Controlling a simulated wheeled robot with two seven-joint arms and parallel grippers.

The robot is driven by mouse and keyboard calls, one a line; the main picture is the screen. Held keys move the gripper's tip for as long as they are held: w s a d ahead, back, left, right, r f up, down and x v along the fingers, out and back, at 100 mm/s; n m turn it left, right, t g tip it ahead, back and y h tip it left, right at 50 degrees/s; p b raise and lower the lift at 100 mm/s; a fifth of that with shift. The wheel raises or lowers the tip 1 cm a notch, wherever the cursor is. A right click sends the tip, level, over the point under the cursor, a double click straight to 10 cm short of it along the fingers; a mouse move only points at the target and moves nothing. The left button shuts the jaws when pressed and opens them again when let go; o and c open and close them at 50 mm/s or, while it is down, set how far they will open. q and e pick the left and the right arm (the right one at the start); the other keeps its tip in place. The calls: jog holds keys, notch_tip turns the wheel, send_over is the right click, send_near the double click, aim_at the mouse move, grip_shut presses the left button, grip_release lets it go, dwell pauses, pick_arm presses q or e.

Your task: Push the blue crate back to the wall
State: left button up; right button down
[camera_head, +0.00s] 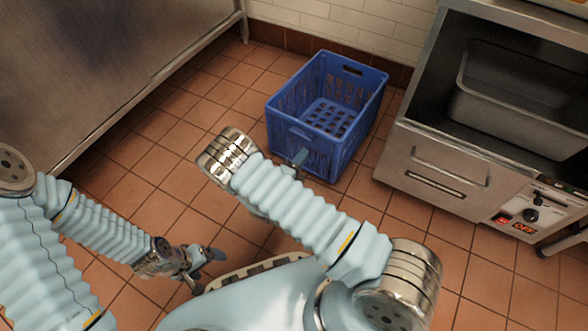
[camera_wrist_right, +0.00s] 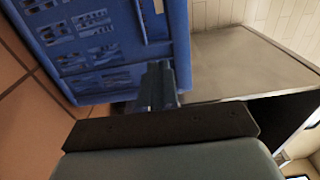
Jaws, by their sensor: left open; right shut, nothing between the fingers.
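The blue crate (camera_head: 283,124) stands upright and empty on the tiled floor, between two steel units and in front of the white tiled wall (camera_head: 340,22). Its back lower edge is hidden, so I cannot tell the gap to the wall. My right gripper (camera_head: 300,157) is shut and empty, at the crate's near side. In the right wrist view, its fingers (camera_wrist_right: 158,84) are close against the crate's slotted side (camera_wrist_right: 90,50); I cannot tell whether they touch. My left gripper (camera_head: 208,264) is open and empty, low at the left, away from the crate.
A steel oven-like unit (camera_head: 432,172) with a deep metal pan (camera_head: 510,115) stands close to the crate's right. A steel counter (camera_head: 110,70) runs along the left. Open brown tile floor (camera_head: 185,112) lies left of the crate. A dark red skirting runs along the wall's foot.

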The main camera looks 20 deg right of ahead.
aim_at(314, 140)
pick_arm(q)
jog(key=shift+f+b, duration=0.3)
jog(key=shift+f, duration=0.1)
pick_arm(e)
jog(key=shift+x, duration=2.6)
